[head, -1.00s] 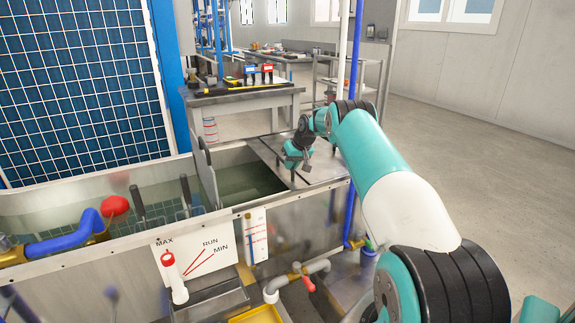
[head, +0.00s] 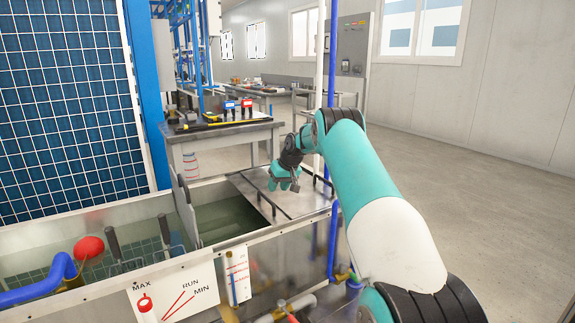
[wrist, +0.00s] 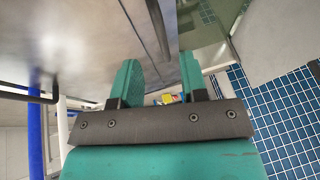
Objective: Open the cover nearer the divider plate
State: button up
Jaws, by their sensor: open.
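Two grey metal covers lie flat and closed over the right end of the tank. The left cover (head: 252,192), on the divider plate's side, has a dark bar handle (head: 266,203). The right cover (head: 300,203) has a dark handle near its far right edge. The upright grey divider plate (head: 186,208) stands in the tank to their left, with open water between. My gripper (head: 293,186) is open and empty above the covers, tilted down. In the wrist view, its fingers (wrist: 158,85) are apart, and a dark handle (wrist: 158,28) shows beyond them on the grey cover surface.
The tank's front wall carries a MAX/RUN/MIN sign (head: 172,294) and a gauge (head: 237,275). A red float (head: 89,248) and dark-handled baskets are left of the divider. A blue vertical pipe (head: 333,240) stands at the tank's right end. Open floor lies to the right.

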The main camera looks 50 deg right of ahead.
jog(key=v, duration=1.1)
jog(key=shift+p, duration=0.45)
jog(key=s+a+r+n+g+y, duration=0.1)
jog(key=s+a+r+n, duration=0.15)
jog(key=a, duration=0.85)
jog(key=s+a+r+n+y, duration=0.1)
jog(key=a+r, duration=0.2)
jog(key=a, duration=0.9)
jog(key=s+a+r+n+g+y, duration=0.1)
jog(key=s+a+r+n, duration=0.15)
jog(key=a, duration=0.85)
jog(key=s+a+n+g, duration=0.1)
jog(key=s+a+n, duration=0.1)
jog(key=s+a, duration=0.9)
jog(key=s+a+n+g, duration=0.25)
jog(key=s+a, duration=0.35)
jog(key=s, duration=0.9)
notch_tip(320, 180, up, 17)
jog(key=s+p, duration=0.2)
jog(key=p, duration=1.5)
jog(key=shift+a+y+p, duration=0.3)
jog(key=shift+a+p, duration=0.05)
jog(key=shift+a, duration=0.05)
